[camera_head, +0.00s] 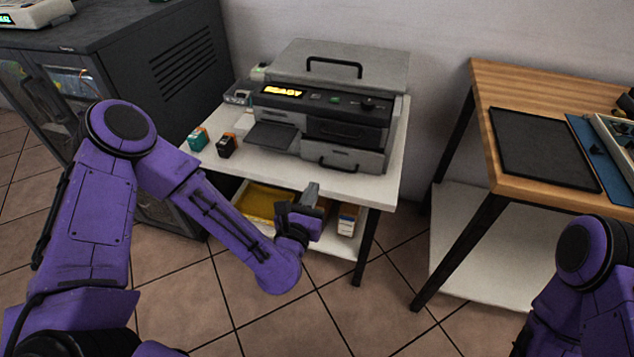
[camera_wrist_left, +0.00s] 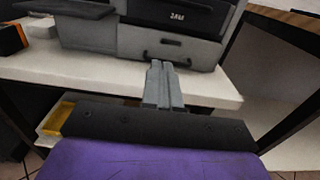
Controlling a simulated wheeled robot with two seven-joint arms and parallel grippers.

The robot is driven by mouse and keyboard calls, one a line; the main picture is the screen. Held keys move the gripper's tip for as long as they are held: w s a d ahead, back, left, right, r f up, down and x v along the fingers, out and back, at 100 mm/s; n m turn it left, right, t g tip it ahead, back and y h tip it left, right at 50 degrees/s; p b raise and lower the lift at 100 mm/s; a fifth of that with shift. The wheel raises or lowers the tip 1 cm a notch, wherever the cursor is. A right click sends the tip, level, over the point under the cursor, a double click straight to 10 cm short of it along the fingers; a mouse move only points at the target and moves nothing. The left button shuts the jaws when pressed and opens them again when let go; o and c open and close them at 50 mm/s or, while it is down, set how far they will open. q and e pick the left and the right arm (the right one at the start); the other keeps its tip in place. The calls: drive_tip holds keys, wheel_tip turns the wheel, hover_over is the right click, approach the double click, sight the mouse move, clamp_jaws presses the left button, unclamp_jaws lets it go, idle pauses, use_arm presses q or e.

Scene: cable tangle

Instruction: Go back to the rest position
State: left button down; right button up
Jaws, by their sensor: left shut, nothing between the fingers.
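My left gripper (camera_head: 311,193) is in front of the white printer table, near its front edge in the head view. It is shut, with nothing between its fingers. In the left wrist view my left gripper (camera_wrist_left: 157,66) points at the table's front edge, with its fingers together. My right arm (camera_head: 590,270) shows at the lower right of the head view; its gripper is out of the picture.
A grey printer (camera_head: 330,115) with a lit "READY" display stands on the white table (camera_head: 375,185). Two small cartridges, teal (camera_head: 198,139) and black (camera_head: 227,146), sit on its left. A wooden table (camera_head: 480,95) stands right, a dark cabinet (camera_head: 150,75) left. Tiled floor lies between.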

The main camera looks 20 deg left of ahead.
use_arm(q)
drive_tip(key=s+f+m+g+h+p, duration=0.3)
drive_tip(key=s+f+m+g, duration=0.65)
drive_tip(key=m, duration=1.05)
drive_tip(key=s+a+f+m+g+y+p, duration=0.1)
drive_tip(key=s+a+m+g+y+p, duration=0.1)
drive_tip(key=s+a, duration=0.4)
drive_tip(key=s+a+f+m+g+y+p, duration=0.2)
drive_tip(key=s+a+m+p, duration=0.5)
drive_tip(key=s, duration=0.6)
drive_tip(key=shift+a+m+g+y, duration=0.2)
drive_tip(key=shift+m+g+y, duration=0.1)
drive_tip(key=shift+g+y, duration=0.5)
